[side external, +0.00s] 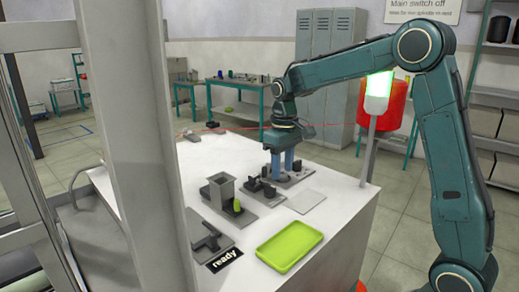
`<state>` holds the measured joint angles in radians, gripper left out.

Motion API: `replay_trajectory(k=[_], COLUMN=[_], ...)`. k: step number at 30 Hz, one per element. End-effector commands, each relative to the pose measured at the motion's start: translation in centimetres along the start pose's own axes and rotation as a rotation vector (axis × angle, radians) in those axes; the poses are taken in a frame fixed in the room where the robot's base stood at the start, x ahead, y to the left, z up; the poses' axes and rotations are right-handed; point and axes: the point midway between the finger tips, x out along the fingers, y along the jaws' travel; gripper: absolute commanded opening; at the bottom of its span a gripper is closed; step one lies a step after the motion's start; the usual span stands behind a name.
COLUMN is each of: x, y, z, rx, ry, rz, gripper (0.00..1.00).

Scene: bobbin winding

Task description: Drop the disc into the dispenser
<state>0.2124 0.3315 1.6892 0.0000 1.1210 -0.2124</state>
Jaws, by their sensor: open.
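My gripper (282,164) points down with its two blue fingers low over a grey plate (302,176) that carries small dark fixtures. Its fingers are open, with a narrow gap between them. I cannot make out a disc; if it is near the fingers, it is too small or hidden. A grey square, open-topped hopper (221,190), which may be the dispenser, stands on another grey plate to the left of my gripper. A small yellow-green piece (237,206) is at the hopper's right side.
A lime-green tray (290,262) lies at the table's front, beside a "ready" sign (225,260) and a grey bracket-like fixture (208,240). A flat bare plate (306,201) lies right of centre. A signal lamp post (371,140) stands at the right edge, and a grey pillar (148,140) at left.

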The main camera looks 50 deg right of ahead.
Motion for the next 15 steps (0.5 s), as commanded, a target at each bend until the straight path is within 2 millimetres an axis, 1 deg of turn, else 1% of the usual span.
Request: replay_trajectory(k=[2,5,6,7,15], x=[-0.03,-0.04,-0.05,-0.05,-0.24], y=[0.00,0.00,0.00,0.00,0.01], z=[0.00,-0.01,-0.01,-0.01,-0.02], rx=[0.000,0.000,0.000,0.000,0.000], ry=[0.000,0.000,0.000,0.000,0.001], rz=[0.000,0.000,0.000,0.000,0.000], gripper=[0.42,0.24,0.16,0.14,0.14])
